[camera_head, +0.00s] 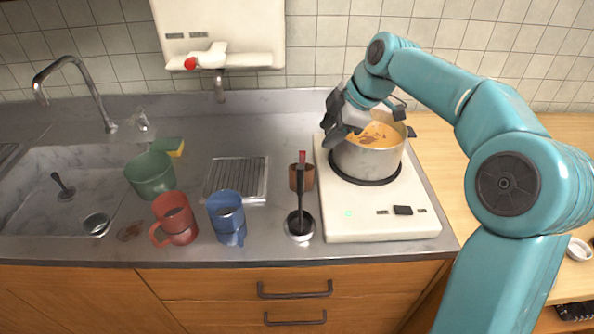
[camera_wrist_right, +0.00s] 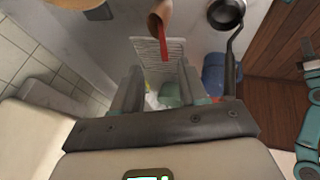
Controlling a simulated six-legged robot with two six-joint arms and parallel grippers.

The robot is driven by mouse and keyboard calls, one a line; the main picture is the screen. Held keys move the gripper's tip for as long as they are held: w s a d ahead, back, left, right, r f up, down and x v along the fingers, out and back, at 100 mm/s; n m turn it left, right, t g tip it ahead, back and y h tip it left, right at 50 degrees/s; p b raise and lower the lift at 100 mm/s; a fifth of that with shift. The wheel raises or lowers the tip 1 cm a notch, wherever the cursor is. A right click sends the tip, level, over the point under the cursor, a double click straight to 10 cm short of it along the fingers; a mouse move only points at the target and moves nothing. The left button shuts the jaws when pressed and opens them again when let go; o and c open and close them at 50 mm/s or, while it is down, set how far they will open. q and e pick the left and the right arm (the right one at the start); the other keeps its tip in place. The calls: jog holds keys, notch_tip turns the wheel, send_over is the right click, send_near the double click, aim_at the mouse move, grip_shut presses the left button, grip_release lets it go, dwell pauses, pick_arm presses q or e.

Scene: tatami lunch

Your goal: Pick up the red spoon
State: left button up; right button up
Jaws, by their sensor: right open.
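The red spoon (camera_head: 302,157) stands in a small terracotta cup (camera_head: 301,180) on the counter, left of the stove. Only the top of its red handle shows in the head view, and the cup hides its lower end. In the right wrist view the red spoon (camera_wrist_right: 163,48) sticks out of the cup (camera_wrist_right: 158,14). My right gripper (camera_head: 335,128) is open and empty, above the left side of the pot and apart from the spoon. In the right wrist view the spoon shows beyond the gap between its fingers (camera_wrist_right: 160,92).
A pot of orange food (camera_head: 368,158) stands on the white stove (camera_head: 390,222). A blue mug (camera_head: 229,226), red mug (camera_head: 176,228) and drain rack (camera_head: 237,180) stand to the left.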

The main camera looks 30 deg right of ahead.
aim_at(303, 163)
jog(key=p+x, duration=0.1)
jog(key=x, duration=1.3)
jog(key=shift+a+f, duration=0.1)
jog(key=shift+f, duration=0.1)
jog(key=shift+s+a+r, duration=0.15)
jog(key=shift+s, duration=0.1)
jog(key=shift+c, duration=0.3)
grip_shut()
